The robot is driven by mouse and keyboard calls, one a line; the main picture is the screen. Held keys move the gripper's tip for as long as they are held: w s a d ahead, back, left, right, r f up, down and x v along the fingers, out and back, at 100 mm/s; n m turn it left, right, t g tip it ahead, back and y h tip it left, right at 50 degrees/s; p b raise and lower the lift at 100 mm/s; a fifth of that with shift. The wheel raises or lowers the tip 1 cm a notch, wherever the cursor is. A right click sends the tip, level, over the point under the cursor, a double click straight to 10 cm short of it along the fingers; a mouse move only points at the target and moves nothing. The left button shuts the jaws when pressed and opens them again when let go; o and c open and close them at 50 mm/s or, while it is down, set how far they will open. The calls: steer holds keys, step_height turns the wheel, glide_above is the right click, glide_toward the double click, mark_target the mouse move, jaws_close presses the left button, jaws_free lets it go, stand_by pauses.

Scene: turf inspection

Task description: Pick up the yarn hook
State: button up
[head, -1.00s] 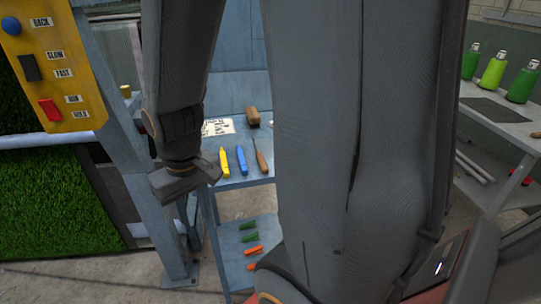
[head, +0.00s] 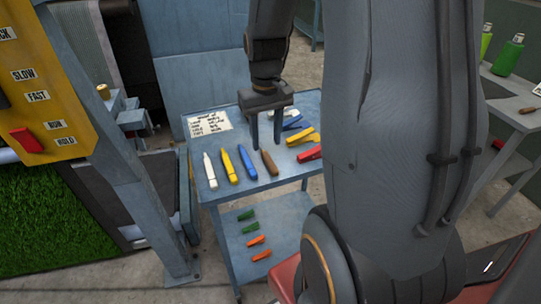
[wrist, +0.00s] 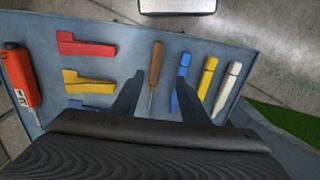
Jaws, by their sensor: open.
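The yarn hook, with a brown wooden handle (wrist: 156,62) and a thin metal shank, lies on the blue-grey cart top (wrist: 105,35). In the head view its brown handle (head: 269,162) shows just below my gripper (head: 266,146); its shank is hidden there. In the wrist view my gripper (wrist: 160,88) is open and empty, with a finger to each side of the shank. The right finger appears close to a blue marker (wrist: 182,72). I cannot tell the exact height of the fingertips above the cart top.
Yellow (head: 229,166) and white (head: 210,170) markers lie left of the hook. Red (head: 309,154) and yellow (head: 302,137) angled tools lie to its right. A paper card (head: 208,124) is at the back left. Green and orange pieces (head: 257,240) lie on the lower shelf.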

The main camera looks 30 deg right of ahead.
mark_target(268, 158)
steer(key=shift+w+d, duration=0.15)
steer(key=shift+d, duration=0.55)
steer(key=shift+d+f, duration=0.1)
steer(key=shift+f, duration=0.25)
steer(key=shift+w+a+f+p, duration=0.15)
steer(key=shift+f+p, duration=0.3)
steer(key=shift+f, duration=0.7)
steer(key=shift+w+f+p, duration=0.15)
steer(key=shift+f+p, duration=0.25)
steer(key=shift+f, duration=0.75)
steer(key=shift+w+a+f+p, duration=0.15)
steer(key=shift+f+p, duration=0.3)
steer(key=shift+f, duration=0.7)
steer(key=shift+d, duration=0.1)
jaws_close()
